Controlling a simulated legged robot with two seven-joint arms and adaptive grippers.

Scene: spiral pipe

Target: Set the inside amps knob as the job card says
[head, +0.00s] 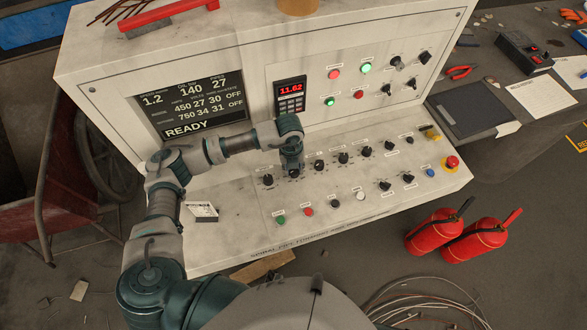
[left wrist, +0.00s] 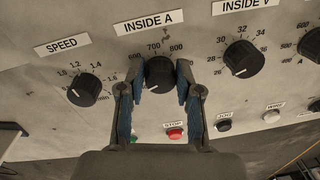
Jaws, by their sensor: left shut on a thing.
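The inside amps knob (left wrist: 159,74) is black and sits below the "INSIDE A" label (left wrist: 148,23) in the left wrist view. Its scale shows 700 and 800 above it; I cannot read its pointer clearly. My left gripper (left wrist: 161,80) is shut on this knob, one blue-padded finger on each side. In the head view the left gripper (head: 291,160) reaches down onto the sloping panel and mostly hides the knob. The display (head: 190,105) reads READY, with rows 450 27 30 OFF and 750 34 31 OFF. A small white card (head: 202,211) stands at the panel's left, its text unreadable.
The speed knob (left wrist: 84,90) is close on the left and the inside volts knob (left wrist: 243,58) on the right. Coloured buttons, including a red one (left wrist: 175,134), lie below. A red emergency stop (head: 452,163) is at the panel's right end. Fire extinguishers (head: 434,231) stand on the floor.

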